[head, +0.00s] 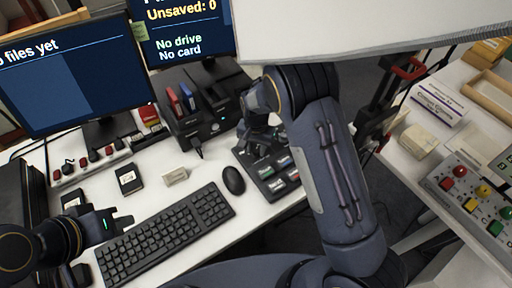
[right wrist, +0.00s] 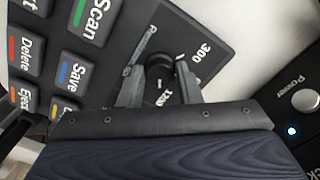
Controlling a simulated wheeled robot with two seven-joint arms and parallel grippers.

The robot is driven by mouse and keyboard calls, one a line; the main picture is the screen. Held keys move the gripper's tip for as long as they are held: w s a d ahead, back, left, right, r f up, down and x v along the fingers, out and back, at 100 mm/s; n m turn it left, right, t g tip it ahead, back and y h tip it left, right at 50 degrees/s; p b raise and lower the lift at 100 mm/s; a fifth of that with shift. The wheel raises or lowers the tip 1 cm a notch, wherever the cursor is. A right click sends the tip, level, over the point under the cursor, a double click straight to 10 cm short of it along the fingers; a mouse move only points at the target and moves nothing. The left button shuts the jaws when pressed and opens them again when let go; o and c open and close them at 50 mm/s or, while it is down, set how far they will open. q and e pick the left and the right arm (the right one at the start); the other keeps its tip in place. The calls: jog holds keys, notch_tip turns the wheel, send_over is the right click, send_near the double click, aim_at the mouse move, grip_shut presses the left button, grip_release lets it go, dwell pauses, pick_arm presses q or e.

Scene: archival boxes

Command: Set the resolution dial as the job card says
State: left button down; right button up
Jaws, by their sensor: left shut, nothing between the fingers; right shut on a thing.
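The resolution dial (right wrist: 184,78) is a small black knob on a dark control panel (head: 262,181). In the right wrist view the marks "300" and "1200" show around it, the latter partly covered. My right gripper (right wrist: 165,85) is shut on the dial, one finger on each side. In the head view my right gripper (head: 258,142) is over the back of the panel, and the dial is hidden there. I cannot tell where the dial points. My left gripper (head: 122,221) is shut and empty, left of the keyboard. I cannot pick out the job card.
Scan (right wrist: 96,18), Save (right wrist: 73,77) and Delete (right wrist: 27,57) keys sit beside the dial. A mouse (head: 233,180) and keyboard (head: 165,235) lie left of the panel. A drive dock (head: 200,110) stands behind. A lamp-like white panel (head: 370,30) hangs at upper right.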

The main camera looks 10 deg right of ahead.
aim_at(256, 150)
dwell(0.4)
jog(key=o, duration=1)
jog(key=shift+r+b, duration=0.3)
jog(key=shift+r, duration=3.65)
jog(key=s+d+r+n+t+y, duration=0.1)
jog(key=s+d+r+y, duration=0.1)
jog(key=s+d+r, duration=0.35)
jog(key=s+d+r+t+y, duration=0.1)
jog(key=s+d+r+y, duration=0.15)
jog(key=s+r, duration=0.6)
jog(key=s+n+t, duration=0.1)
jog(key=s, duration=0.4)
jog(key=s+d+n+t, duration=0.1)
jog(key=s, duration=0.3)
jog(key=s+d+n+t, duration=0.1)
jog(key=s, duration=0.4)
jog(key=shift+s+r+t+h, duration=0.2)
jog(key=shift+s+t+h, duration=0.1)
jog(key=shift+s+h, duration=0.05)
